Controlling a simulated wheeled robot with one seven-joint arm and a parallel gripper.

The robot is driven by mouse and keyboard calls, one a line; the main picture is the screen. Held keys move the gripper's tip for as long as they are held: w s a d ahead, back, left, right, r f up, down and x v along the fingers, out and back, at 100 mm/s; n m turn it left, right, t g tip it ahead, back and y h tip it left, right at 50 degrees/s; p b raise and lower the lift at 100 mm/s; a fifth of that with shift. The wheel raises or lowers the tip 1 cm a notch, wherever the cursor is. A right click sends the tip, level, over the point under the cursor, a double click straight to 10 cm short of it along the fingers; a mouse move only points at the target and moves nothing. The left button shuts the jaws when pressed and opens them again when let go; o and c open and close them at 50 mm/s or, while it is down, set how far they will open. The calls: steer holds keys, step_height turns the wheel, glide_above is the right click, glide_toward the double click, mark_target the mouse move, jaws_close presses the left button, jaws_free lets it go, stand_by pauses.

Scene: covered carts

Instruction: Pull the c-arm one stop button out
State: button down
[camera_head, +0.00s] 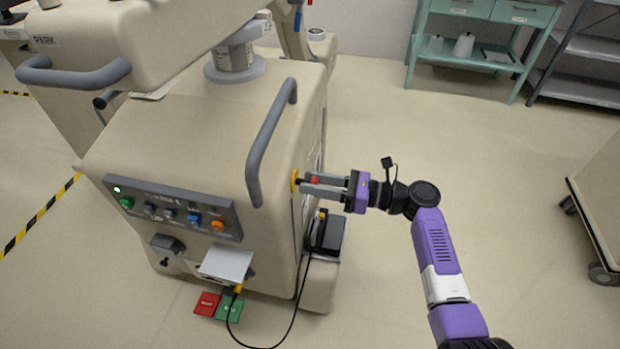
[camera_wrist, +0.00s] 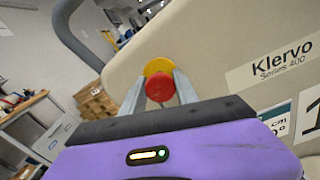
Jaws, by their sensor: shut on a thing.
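The c-arm one (camera_head: 190,145) is a large cream cart with a front control panel. Its stop button is a red mushroom head (camera_wrist: 160,88) on a yellow collar (camera_wrist: 159,66), on the cart's right side wall. In the head view the red button (camera_head: 314,180) shows between my fingers, beside the yellow collar (camera_head: 295,181). My gripper (camera_head: 312,184) reaches in from the right, roughly level, and is shut on the red button. In the wrist view my gripper (camera_wrist: 160,92) has one finger on either side of the red head. Whether the button is in or out cannot be told.
A grey handle bar (camera_head: 270,135) stands out above the button. A black box (camera_head: 326,235) with a cable hangs below it. Red and green pads (camera_head: 218,306) lie on the floor. A teal shelf (camera_head: 416,50) stands at the back; the floor to the right is mostly clear.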

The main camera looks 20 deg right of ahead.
steer(key=shift+s+d+f, duration=0.1)
steer(key=shift+s+d, duration=0.1)
steer(key=shift+d, duration=0.1)
steer(key=c, duration=0.9)
jaws_free()
steer(key=shift+d, duration=0.1)
steer(key=p+v, duration=0.1)
steer(key=v, duration=0.6)
steer(key=shift+s+d, duration=0.25)
steer(key=shift+s, duration=0.05)
